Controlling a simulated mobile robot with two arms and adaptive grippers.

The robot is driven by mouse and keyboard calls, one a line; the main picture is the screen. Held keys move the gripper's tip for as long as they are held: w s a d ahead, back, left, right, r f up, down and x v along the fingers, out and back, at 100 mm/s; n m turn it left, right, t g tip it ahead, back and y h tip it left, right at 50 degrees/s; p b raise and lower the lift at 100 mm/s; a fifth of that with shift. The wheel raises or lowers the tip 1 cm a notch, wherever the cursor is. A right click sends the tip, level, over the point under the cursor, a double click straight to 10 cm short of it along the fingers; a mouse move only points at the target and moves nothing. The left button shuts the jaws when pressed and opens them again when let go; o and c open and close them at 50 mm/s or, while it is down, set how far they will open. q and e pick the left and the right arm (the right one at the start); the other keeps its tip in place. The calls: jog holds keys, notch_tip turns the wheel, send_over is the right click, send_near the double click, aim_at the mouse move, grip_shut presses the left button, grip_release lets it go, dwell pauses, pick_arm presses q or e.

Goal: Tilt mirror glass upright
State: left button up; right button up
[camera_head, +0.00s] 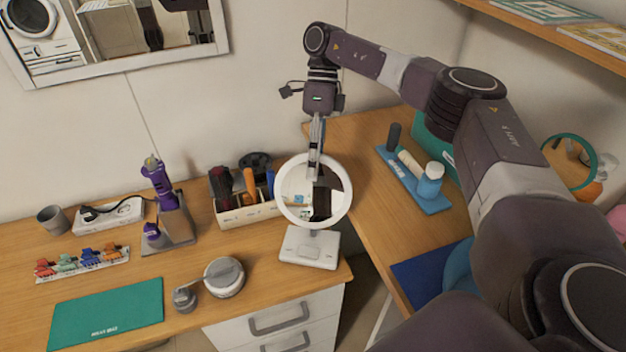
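The round mirror with a white ring frame (346,205) stands on its pale stand base (309,249) at the front right corner of the left desk. Its glass faces me and shows a dark reflection. How far it leans is hard to judge from above. My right gripper (315,172) points down at the mirror's top edge. Its two slim fingers lie close together, with nothing seen between them. The tips overlap the top of the ring in the picture; I cannot tell whether they touch it. My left gripper is out of view.
An organizer box (249,215) with brushes stands just left of the mirror. A blue tray (430,204) with bottles is on the right desk. A wall shelf (560,32) overhangs at top right.

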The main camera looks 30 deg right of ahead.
aim_at(313, 192)
jog(key=shift+p+x, duration=0.4)
jog(key=shift+x, duration=1.65)
grip_shut()
